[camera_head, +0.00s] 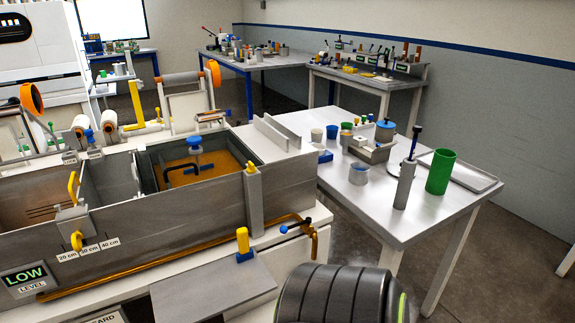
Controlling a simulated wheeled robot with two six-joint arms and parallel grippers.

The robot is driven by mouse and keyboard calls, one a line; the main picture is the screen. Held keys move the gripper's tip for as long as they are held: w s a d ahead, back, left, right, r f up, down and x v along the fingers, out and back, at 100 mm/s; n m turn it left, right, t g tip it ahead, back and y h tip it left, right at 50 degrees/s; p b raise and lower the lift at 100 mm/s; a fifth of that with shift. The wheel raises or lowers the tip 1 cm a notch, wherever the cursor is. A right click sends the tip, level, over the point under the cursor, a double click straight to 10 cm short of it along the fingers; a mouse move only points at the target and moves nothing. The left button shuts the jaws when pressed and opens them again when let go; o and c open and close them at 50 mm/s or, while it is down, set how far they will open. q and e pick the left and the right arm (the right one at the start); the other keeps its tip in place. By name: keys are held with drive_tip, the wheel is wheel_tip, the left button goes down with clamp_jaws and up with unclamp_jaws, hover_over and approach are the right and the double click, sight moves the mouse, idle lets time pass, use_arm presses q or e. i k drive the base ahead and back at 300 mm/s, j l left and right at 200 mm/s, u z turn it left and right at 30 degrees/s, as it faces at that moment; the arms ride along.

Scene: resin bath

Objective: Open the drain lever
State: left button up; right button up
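A grey resin bath (160,219) fills the left and middle, with amber liquid (200,170) in its right compartment. A brass pipe (180,268) runs along its lower front and ends at the right corner. There a small dark lever with a blue ball end (284,229) sits across the pipe end, lying nearly level; it looks like the drain lever. A yellow handle on a blue base (243,240) stands upright just left of it. I cannot tell from the picture which position counts as open. Neither of my grippers shows.
A dark ribbed rounded part, probably mine, covers the bottom centre, close below the pipe end. A grey plate (213,291) juts out in front of the bath. A white table (390,218) with cups, a green cylinder (440,171) and a tray (472,178) stands right. Floor shows at lower right.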

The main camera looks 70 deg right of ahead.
sight(283, 229)
drive_tip(key=k+l+z, duration=0.1)
drive_tip(key=l+z, duration=0.2)
drive_tip(key=z, duration=0.15)
drive_tip(key=l+z, duration=0.65)
drive_tip(key=z, duration=0.25)
